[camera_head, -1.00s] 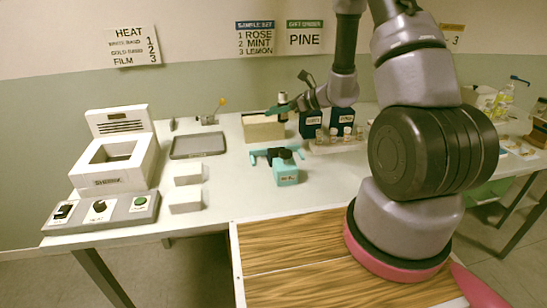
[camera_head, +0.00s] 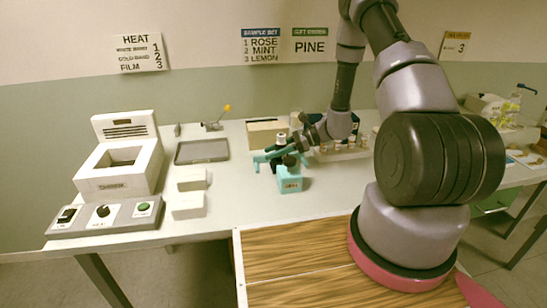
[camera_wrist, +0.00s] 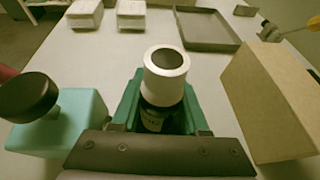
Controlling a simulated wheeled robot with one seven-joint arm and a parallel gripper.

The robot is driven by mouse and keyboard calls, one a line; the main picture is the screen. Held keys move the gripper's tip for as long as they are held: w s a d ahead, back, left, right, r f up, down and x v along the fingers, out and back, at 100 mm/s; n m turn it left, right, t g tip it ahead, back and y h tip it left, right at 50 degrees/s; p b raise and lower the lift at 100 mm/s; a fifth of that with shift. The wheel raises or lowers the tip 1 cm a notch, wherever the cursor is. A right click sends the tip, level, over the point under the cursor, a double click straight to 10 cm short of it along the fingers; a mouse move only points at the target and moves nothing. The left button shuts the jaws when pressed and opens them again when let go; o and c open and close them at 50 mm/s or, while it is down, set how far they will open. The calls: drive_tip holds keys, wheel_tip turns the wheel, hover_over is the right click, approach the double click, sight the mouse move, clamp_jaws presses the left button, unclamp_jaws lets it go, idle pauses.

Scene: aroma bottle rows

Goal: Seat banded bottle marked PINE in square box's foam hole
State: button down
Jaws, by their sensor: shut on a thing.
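My gripper (camera_head: 277,156) is shut on a dark bottle (camera_wrist: 165,75) with a wide white ring around its top and a dark centre. The bottle's label is partly hidden by the jaws, and I cannot read it. In the head view the bottle's light top (camera_head: 281,138) shows above the jaws. The bottle is upright, beside a teal block (camera_head: 290,182) with a black knob; the block also shows at the left of the wrist view (camera_wrist: 62,128). No foam hole is visible.
A tan box (camera_head: 262,134) stands behind the gripper and close on the right in the wrist view (camera_wrist: 268,100). Several bottles stand in a rack (camera_head: 345,155) to the right. A grey tray (camera_head: 202,151), white blocks (camera_head: 188,206) and a heater (camera_head: 120,170) are left.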

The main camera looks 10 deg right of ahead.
drive_tip(key=shift+f, duration=1)
drive_tip(key=shift+f, duration=0.2)
drive_tip(key=shift+c, duration=2.1)
unclamp_jaws()
